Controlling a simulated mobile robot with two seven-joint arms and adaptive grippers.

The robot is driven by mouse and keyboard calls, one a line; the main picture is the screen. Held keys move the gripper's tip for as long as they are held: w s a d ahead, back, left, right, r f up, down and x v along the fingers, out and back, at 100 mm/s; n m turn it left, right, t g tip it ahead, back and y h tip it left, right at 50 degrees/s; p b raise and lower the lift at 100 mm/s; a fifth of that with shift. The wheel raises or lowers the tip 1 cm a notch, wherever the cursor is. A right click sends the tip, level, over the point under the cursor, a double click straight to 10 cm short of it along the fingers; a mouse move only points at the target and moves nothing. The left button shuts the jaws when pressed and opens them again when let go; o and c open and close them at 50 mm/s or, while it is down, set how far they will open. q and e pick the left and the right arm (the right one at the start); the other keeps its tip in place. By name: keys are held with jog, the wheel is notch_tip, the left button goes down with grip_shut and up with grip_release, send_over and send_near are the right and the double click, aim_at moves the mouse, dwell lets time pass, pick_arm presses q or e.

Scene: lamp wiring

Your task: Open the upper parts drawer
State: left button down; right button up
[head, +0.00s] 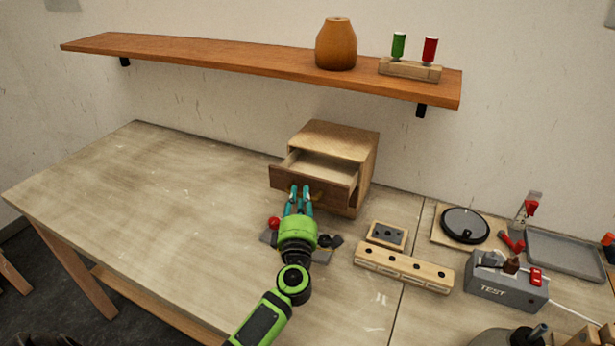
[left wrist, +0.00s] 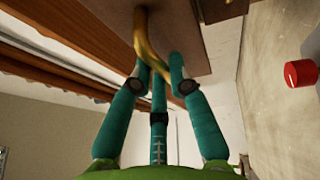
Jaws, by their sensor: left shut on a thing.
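A small wooden drawer cabinet (head: 357,148) stands at the back of the bench. Its upper drawer (head: 285,179) is pulled part way out, and its inside looks empty from here. My left gripper (head: 300,192) is at the drawer's front. In the left wrist view, the gripper's teal fingers (left wrist: 160,75) are shut on a curved brass handle (left wrist: 147,40) on the drawer front. The lower part of the cabinet is partly hidden behind the drawer and gripper. My right gripper is not in view.
A grey piece with a red knob (head: 274,223) lies under my left gripper. Wooden blocks (head: 403,267), a grey TEST box (head: 507,283) and a grey tray (head: 565,253) are to the right. A shelf (head: 230,66) hangs above. The bench's left side is clear.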

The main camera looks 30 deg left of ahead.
pick_arm(q)
jog(key=shift+s, duration=0.7)
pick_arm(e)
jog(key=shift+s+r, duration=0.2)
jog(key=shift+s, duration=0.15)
pick_arm(q)
jog(key=shift+w, duration=0.1)
jog(key=c, duration=1.1)
grip_release()
jog(key=shift+w, duration=0.1)
jog(key=shift+c, duration=0.2)
jog(key=shift+d, duration=0.1)
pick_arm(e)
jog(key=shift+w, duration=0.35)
pick_arm(q)
jog(key=v, duration=1.2)
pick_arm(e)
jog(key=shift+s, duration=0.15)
pick_arm(q)
jog(key=shift+f, duration=0.15)
